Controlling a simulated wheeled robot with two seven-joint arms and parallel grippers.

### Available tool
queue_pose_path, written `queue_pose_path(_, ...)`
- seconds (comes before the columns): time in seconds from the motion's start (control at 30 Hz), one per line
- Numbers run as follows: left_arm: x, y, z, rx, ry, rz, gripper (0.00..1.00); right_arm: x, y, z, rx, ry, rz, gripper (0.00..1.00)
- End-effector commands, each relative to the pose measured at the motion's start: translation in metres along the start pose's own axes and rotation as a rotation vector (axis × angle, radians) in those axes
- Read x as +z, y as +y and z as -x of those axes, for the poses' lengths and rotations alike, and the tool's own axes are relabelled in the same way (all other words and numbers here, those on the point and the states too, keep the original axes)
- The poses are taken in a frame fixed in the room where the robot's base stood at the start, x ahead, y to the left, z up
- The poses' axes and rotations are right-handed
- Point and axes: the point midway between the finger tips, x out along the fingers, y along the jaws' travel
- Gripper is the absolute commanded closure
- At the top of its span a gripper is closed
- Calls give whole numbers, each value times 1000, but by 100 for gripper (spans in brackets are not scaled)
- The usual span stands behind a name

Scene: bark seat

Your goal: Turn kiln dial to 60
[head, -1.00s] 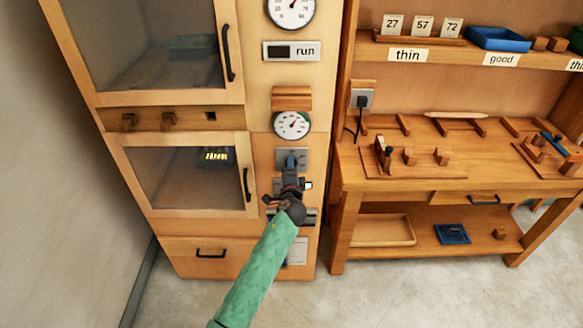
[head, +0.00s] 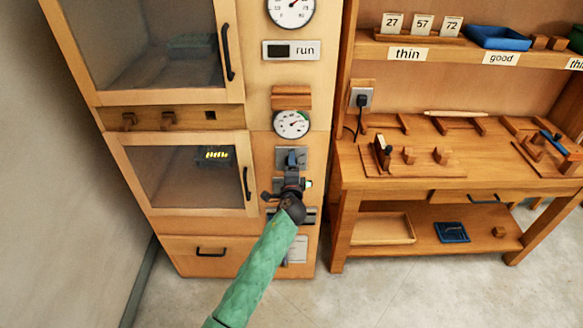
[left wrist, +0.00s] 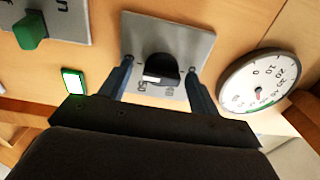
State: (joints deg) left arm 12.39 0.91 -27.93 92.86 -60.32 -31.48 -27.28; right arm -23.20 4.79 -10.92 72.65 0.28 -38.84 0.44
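The kiln dial (left wrist: 160,68) is a black round knob with a white mark on a grey square plate (left wrist: 195,45) in the left wrist view. In the head view the plate (head: 303,155) sits on the kiln front below the round gauge (head: 291,124). My left gripper (left wrist: 158,75) is open, one blue finger on each side of the knob, with gaps visible. I cannot tell how deep the fingers reach. It also shows in the head view (head: 291,160), hiding the knob there. My right gripper is out of view.
A green switch (left wrist: 30,30) and a lit indicator (left wrist: 73,82) lie beside the plate in the left wrist view, and the gauge (left wrist: 260,82) on its other side. Kiln door handles (head: 247,184) are left of my arm. A wooden workbench (head: 400,185) stands to the right.

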Motion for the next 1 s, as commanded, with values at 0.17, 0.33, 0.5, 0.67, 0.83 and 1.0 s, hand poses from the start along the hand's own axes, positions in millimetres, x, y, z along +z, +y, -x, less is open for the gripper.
queue_pose_path(0.17,0,-1,0,-1,0,1,38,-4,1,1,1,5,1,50)
queue_pose_path(0.33,0,1,6,-1,0,2,38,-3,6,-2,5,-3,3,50)
queue_pose_path(0.5,0,3,30,-1,0,2,38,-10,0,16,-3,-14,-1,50)
queue_pose_path(0.67,1,3,54,0,0,2,38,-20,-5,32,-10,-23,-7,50)
queue_pose_path(0.83,0,2,71,0,0,0,38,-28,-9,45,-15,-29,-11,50)
queue_pose_path(1.0,0,0,78,-1,0,1,38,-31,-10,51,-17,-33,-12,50)
